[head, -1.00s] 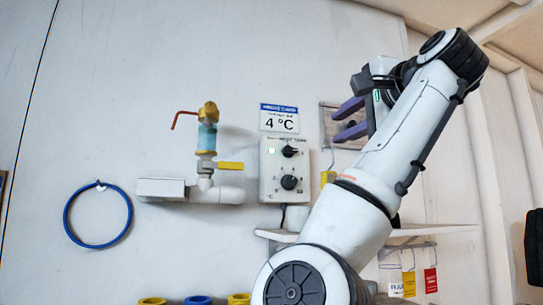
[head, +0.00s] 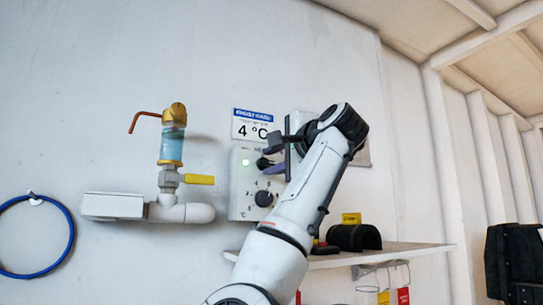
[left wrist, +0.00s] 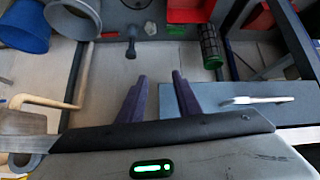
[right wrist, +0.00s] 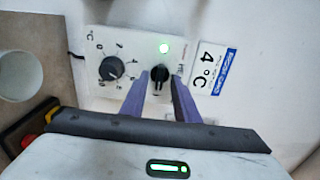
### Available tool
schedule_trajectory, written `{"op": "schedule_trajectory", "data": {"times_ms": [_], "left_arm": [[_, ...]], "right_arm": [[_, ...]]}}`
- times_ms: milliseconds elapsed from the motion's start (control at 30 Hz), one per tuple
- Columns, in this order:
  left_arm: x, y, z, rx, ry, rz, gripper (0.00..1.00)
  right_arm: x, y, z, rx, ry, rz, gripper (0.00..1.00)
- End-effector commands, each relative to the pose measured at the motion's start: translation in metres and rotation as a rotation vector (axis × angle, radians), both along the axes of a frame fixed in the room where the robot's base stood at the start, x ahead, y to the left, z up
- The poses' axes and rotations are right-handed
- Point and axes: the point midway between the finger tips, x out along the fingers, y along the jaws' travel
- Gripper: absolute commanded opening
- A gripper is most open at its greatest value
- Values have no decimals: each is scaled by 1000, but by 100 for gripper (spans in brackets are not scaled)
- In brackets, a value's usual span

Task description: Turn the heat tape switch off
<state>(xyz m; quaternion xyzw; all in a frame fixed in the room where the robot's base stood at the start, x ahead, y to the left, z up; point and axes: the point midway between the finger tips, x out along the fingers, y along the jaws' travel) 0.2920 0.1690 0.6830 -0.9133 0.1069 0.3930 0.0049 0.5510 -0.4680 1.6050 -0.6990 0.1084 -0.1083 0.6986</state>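The white heat tape control box (head: 240,205) is on the wall, with a lit green lamp (head: 245,162). Its upper black knob, the switch (right wrist: 158,77), has a white pointer mark. The lower numbered dial (right wrist: 111,68) is beside it in the right wrist view. My right gripper (right wrist: 161,72) is at the box, its purple fingers on either side of the switch and apart; firm contact cannot be made out. In the head view its fingers (head: 270,160) partly cover the switch. My left gripper (left wrist: 158,75) is open and empty, away from the box.
A 4 °C sign (head: 253,125) hangs above the box. A pipe with a yellow valve handle (head: 199,179) is to its left. A shelf (head: 390,252) with a black item juts out lower right. Bins and tools lie below my left gripper.

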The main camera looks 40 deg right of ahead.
Motion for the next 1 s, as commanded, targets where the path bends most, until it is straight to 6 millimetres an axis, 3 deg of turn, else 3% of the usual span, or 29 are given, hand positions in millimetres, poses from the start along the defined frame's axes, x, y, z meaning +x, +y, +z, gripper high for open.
{"op": "schedule_trajectory", "data": {"times_ms": [333, 500, 1000], "left_arm": [[9, -1, 7, -2, -19, 1, 31], [8, -1, 6, -2, -18, 0, 31], [3, 0, 1, -2, -8, 1, 31]], "right_arm": [[5, -2, -1, 1, 0, 1, 28], [5, -1, -1, 1, 0, 0, 0], [5, -2, -1, -85, 28, -1, 0]]}}
